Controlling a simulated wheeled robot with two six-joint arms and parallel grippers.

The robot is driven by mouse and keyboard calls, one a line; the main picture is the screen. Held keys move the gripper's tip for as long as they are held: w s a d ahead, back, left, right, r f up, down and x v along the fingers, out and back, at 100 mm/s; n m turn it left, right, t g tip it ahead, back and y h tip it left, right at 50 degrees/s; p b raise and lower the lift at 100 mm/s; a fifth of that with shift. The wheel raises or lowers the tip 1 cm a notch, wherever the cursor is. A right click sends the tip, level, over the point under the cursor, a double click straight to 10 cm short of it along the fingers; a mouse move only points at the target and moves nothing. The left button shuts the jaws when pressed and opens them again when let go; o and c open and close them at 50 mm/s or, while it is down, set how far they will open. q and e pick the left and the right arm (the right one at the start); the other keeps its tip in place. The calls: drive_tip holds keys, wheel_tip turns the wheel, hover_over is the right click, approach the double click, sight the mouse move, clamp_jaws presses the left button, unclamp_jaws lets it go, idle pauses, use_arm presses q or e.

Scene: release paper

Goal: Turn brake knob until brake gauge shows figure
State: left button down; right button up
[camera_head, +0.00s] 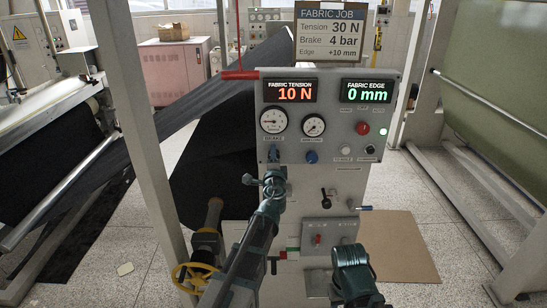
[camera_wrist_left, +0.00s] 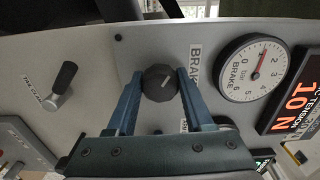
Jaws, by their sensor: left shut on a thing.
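The dark round brake knob (camera_wrist_left: 159,83) sits on the grey panel. My left gripper (camera_wrist_left: 158,86) has a blue finger on each side of it and is shut on it. The knob's pale mark is tilted. The brake gauge (camera_wrist_left: 254,68) has a white dial, and its needle appears between 1 and 2. In the head view the brake gauge (camera_head: 273,121) is above my left gripper (camera_head: 273,172), which largely hides the knob. The sign (camera_head: 329,33) reads Brake 4 bar. My right arm's end (camera_head: 352,258) is low at the right; its fingers are not clear.
The tension display (camera_head: 290,91) reads 10 N, and the edge display (camera_head: 367,91) reads 0 mm. A yellow handwheel (camera_head: 190,277) stands at lower left.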

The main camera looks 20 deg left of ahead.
use_arm(q)
drive_tip(key=m, duration=0.4)
drive_tip(key=shift+m, duration=0.3)
drive_tip(key=shift+s+d+m, duration=0.1)
drive_tip(key=shift+m, duration=1.8)
drive_tip(key=shift+c, duration=1.4)
unclamp_jaws()
